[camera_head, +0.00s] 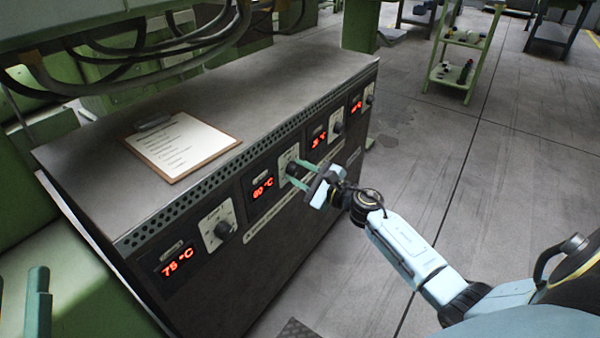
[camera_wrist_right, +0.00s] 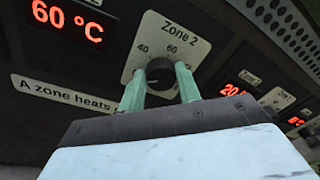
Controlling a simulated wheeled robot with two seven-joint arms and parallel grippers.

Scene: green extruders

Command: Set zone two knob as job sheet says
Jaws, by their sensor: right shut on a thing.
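The zone two knob (camera_wrist_right: 160,74) is dark and round on a white dial plate marked "Zone 2", with 40 and 60 legible. The red display (camera_wrist_right: 66,22) beside it reads 60 °C; it also shows in the head view (camera_head: 263,188). My right gripper (camera_wrist_right: 160,88) is shut on the knob, one green finger on each side; in the head view it (camera_head: 298,172) reaches the panel from the right. The job sheet (camera_head: 182,146) lies on a clipboard on the cabinet top, its text too small to read. My left gripper (camera_head: 20,285) shows partly at the lower left, fingers apart and empty.
The cabinet (camera_head: 300,90) carries a row of displays and knobs. The leftmost display (camera_head: 177,262) reads 75 °C, with its knob (camera_head: 223,231) beside it. Cables (camera_head: 130,50) hang above the cabinet's back. A green shelf cart (camera_head: 455,70) stands beyond clear floor.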

